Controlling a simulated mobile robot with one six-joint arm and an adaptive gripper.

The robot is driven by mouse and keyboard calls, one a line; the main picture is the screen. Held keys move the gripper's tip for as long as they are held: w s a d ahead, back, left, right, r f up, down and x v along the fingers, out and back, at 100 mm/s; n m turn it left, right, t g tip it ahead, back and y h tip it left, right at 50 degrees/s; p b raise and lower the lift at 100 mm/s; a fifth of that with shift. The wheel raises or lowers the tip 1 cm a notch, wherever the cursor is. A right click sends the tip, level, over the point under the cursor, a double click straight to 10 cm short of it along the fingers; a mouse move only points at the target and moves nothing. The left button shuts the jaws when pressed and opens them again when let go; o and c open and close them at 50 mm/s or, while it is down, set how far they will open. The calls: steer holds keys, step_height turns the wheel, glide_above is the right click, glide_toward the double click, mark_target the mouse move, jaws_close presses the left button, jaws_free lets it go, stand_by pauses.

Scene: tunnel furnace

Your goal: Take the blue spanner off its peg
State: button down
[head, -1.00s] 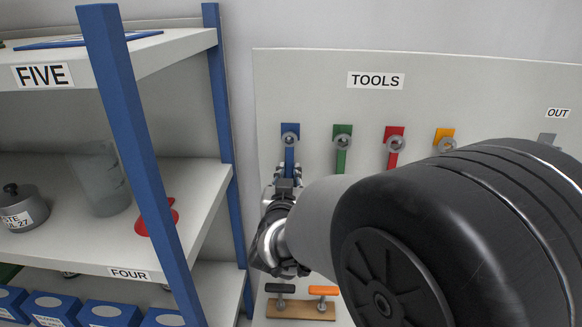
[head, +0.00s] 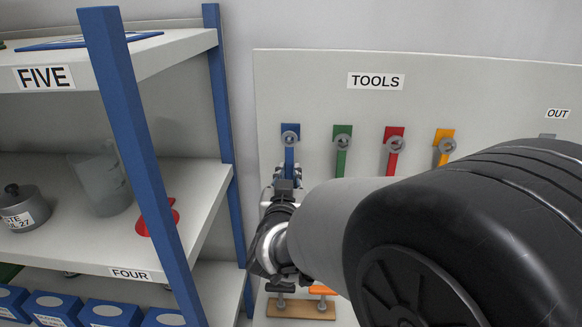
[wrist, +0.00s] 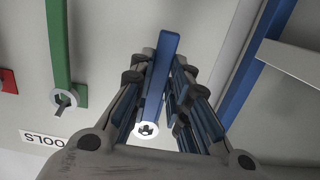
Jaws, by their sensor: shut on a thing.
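The blue spanner (head: 289,155) hangs at the left end of the white tool board (head: 330,75), its grey ring end around a peg in front of a blue patch. My gripper (head: 287,176) is at the spanner's handle, below the ring. In the wrist view the blue spanner (wrist: 159,75) runs between the fingers of my gripper (wrist: 160,85), with its ring and the peg near the palm side of the picture. The gripper is shut on the handle. My arm hides the lower part of the spanner in the head view.
Green (head: 342,152), red (head: 394,155) and yellow (head: 444,150) spanners hang to the right. A blue-posted shelf (head: 225,130) stands close on the left. A wooden block (head: 300,310) with dark and orange handles is below.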

steer(key=s, duration=0.8)
steer(key=shift+s+a+r, duration=0.15)
steer(key=shift+s+r, duration=0.05)
steer(key=shift+s, duration=0.2)
